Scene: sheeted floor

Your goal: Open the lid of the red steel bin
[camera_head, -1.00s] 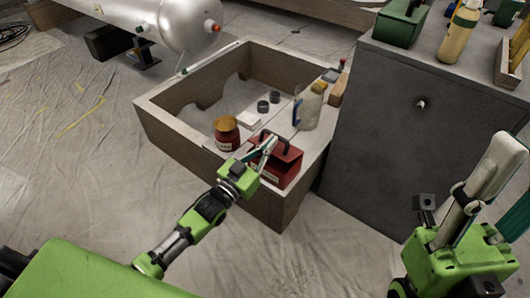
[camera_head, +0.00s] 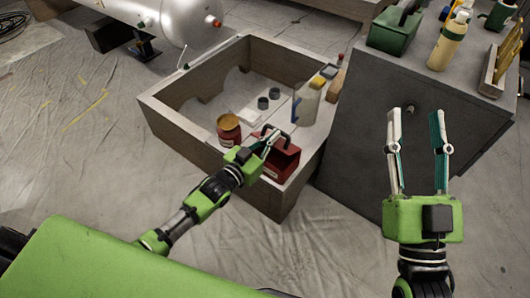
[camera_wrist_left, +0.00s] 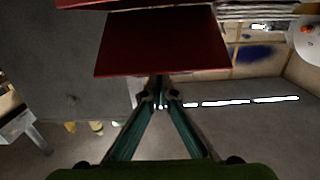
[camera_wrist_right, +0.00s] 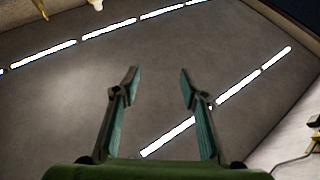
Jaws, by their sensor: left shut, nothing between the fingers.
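The red steel bin (camera_head: 283,166), with a black handle (camera_head: 272,131), stands on the near board of the wooden frame. My left gripper (camera_head: 269,137) is at the bin's upper left, close to the handle. Its fingers are shut with nothing between them. In the left wrist view a dark red panel (camera_wrist_left: 165,45) is just beyond the closed fingertips (camera_wrist_left: 160,92). I cannot tell whether they touch it, or whether the lid is raised. My right gripper (camera_head: 422,112) is raised in front of the grey cabinet, open and empty; the right wrist view (camera_wrist_right: 157,85) also shows its fingers apart.
A red can with a yellow top (camera_head: 228,131) stands close to the left of the bin. A translucent jug (camera_head: 305,104) stands behind it on the wooden frame (camera_head: 180,134). The grey cabinet (camera_head: 365,140) is to the right, with a green toolbox (camera_head: 394,28) on top. The front floor is clear.

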